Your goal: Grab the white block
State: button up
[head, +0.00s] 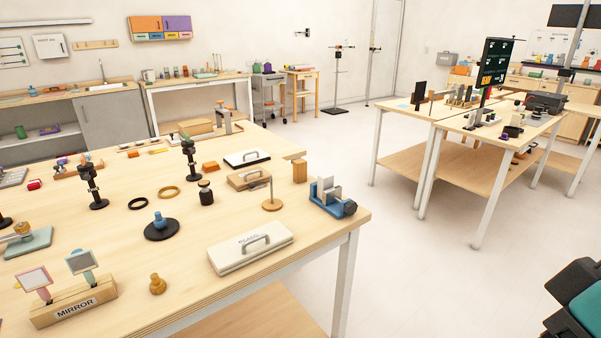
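The white block (232,253) lies flat near the front right edge of the near wooden table. It is a low, cream-white slab with a grey arched handle (258,240) on top and dark lettering too small to read surely. Nothing covers it. My gripper is not in view.
The near table (200,285) also bears a blue vise (328,198), a wooden stand (271,204), a wooden handled block (243,182), a black-and-white handled block (240,159), a brass knob (157,285) and a mirror holder (75,307). Open floor (410,280) lies to the right.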

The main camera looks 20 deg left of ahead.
aim_at(325, 182)
jog(key=u, duration=0.4)
jog(key=k, duration=0.55)
jog(key=u, duration=1.35)
jog(key=i, duration=1.45)
jog(key=z, duration=0.95)
jog(key=i, duration=0.45)
jog(key=z, duration=0.35)
